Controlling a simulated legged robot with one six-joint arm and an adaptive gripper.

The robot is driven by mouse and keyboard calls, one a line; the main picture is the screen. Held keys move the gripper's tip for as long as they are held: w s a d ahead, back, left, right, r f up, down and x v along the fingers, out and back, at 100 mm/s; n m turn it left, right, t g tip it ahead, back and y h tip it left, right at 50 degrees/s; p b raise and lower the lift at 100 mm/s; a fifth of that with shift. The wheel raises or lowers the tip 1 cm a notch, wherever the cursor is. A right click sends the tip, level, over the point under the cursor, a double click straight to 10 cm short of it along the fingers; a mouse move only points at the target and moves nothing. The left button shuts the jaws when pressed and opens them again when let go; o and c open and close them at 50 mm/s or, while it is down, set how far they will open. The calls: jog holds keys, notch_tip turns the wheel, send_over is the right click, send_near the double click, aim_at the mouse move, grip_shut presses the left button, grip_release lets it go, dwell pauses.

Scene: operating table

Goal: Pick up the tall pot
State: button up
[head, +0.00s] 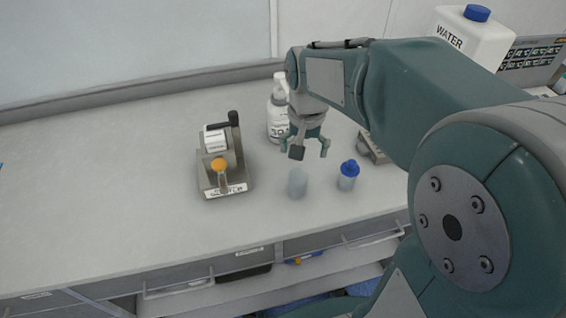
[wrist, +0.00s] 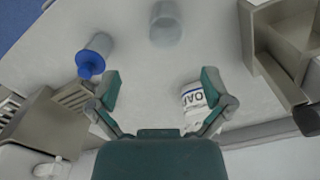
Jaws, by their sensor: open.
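Two small pots stand upright on the counter. One is a pale translucent grey pot (head: 297,183) without a visible lid; it also shows in the wrist view (wrist: 165,24) at the top middle. The other is a translucent pot with a blue lid (head: 348,173), to its right; it shows in the wrist view (wrist: 97,52) at the upper left. I cannot tell for sure which is the tall pot. My gripper (head: 311,153) is open and empty, pointing down above the counter behind both pots. In the wrist view its fingers (wrist: 160,75) are spread, with bare counter between them.
A white labelled bottle (head: 277,122) stands behind my gripper, close by its right finger in the wrist view (wrist: 195,97). A metal device with an orange knob (head: 213,170) stands left. A metal rack (head: 375,152) is right. The counter's far left (head: 90,180) is clear.

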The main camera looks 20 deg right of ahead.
send_over(297, 179)
jog(key=s, duration=0.2)
jog(key=f, duration=0.5)
jog(key=shift+d+f, duration=0.25)
jog(key=shift+f, duration=0.05)
jog(key=f, duration=0.2)
jog(key=a+f, duration=0.1)
jog(key=f, duration=0.1)
jog(key=shift+a+f, duration=0.1)
jog(key=shift+f, duration=0.1)
jog(key=shift+w+f, duration=0.1)
jog(key=shift+f, duration=0.35)
jog(key=c, duration=1.2)
